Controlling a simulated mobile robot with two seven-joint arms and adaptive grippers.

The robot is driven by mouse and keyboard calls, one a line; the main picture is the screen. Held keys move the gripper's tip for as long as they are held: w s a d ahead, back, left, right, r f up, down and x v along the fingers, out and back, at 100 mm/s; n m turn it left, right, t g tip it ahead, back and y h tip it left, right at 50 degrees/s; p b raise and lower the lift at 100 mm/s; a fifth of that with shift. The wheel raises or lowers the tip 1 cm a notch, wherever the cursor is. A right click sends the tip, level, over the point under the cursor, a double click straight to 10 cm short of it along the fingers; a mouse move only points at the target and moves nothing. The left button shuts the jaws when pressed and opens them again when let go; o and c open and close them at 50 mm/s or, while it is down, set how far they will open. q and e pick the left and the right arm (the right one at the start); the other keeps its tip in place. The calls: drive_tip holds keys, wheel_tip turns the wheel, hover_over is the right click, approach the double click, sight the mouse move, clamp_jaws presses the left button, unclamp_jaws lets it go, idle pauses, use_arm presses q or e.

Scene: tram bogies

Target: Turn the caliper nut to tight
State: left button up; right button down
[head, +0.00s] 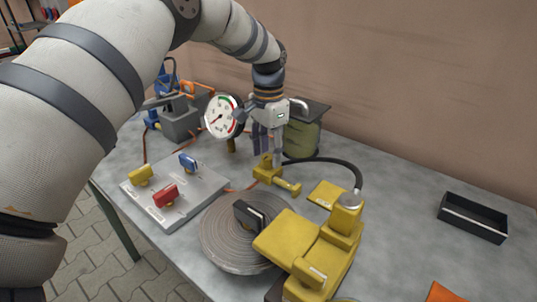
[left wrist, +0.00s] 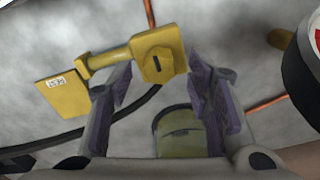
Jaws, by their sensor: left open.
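The yellow caliper (head: 310,247) sits over the round grey disc (head: 218,238) on the table. A yellow block (head: 267,170) with a short bar stands behind the disc; I cannot tell for sure that it is the caliper nut. In the left wrist view the block (left wrist: 157,58) shows a dark slot mark, and its bar points left towards a labelled yellow plate (left wrist: 62,92). My left gripper (head: 270,152) points down over the block, open and empty. In the left wrist view its fingertips (left wrist: 160,78) lie either side of the block, apparently short of it. My right gripper is out of view.
A dial gauge (head: 222,117) stands left of my gripper, and a green canister (head: 302,132) close behind it. A black hose (head: 335,164) arches to the caliper. A plate with coloured handles (head: 175,190) lies left.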

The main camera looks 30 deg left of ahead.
sight(268, 156)
use_arm(q)
wheel_tip(268, 156, up, 11)
drive_tip(key=shift+f, duration=0.2)
idle(0.3)
